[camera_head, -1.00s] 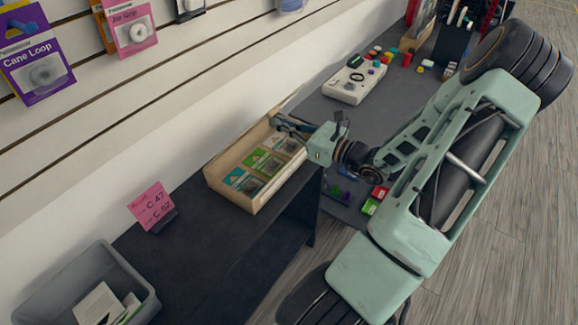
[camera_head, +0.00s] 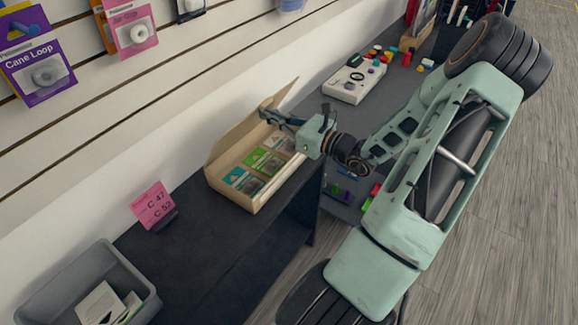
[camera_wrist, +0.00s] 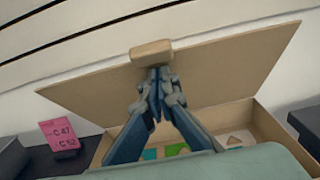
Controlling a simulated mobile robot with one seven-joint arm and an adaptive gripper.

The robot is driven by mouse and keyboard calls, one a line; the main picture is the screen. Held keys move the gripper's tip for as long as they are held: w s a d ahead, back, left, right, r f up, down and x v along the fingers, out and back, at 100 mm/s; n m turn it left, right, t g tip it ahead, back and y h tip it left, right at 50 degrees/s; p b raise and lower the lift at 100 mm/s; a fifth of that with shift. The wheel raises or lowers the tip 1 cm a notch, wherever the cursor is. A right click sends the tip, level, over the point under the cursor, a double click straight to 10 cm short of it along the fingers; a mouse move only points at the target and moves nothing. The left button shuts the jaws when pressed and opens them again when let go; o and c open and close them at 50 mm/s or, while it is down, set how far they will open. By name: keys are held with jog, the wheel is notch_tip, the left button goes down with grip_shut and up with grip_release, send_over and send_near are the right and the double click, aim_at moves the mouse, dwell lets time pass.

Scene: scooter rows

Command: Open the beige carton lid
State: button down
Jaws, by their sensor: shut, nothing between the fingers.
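The beige carton (camera_head: 252,202) sits on the dark bench by the wall. Its beige lid (camera_head: 240,133) stands raised along the wall side, tilted up, with its inner face showing. The lid also spans the wrist view (camera_wrist: 225,75), with a small tan tab (camera_wrist: 151,52) at its upper edge. My gripper (camera_head: 264,111) is shut and empty above the open carton, at the lid's inner face. Its fingertips (camera_wrist: 158,74) are just below the tab; they appear to touch the lid, but exact contact is unclear. Green and teal packets (camera_head: 258,162) lie inside the carton.
A pink price card (camera_head: 152,205) stands left of the carton, and a grey bin (camera_head: 85,285) is further left. A white device (camera_head: 355,80) and small coloured pieces lie on the grey surface beyond. The slatted wall (camera_head: 130,115) is close behind the lid.

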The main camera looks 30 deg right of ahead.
jog(key=shift+r+x, duration=0.2)
jog(key=shift+x, duration=2.25)
jog(key=shift+w, duration=0.15)
jog(key=shift+x, duration=1.9)
jog(key=p+v, duration=0.3)
jog(key=v, duration=1.1)
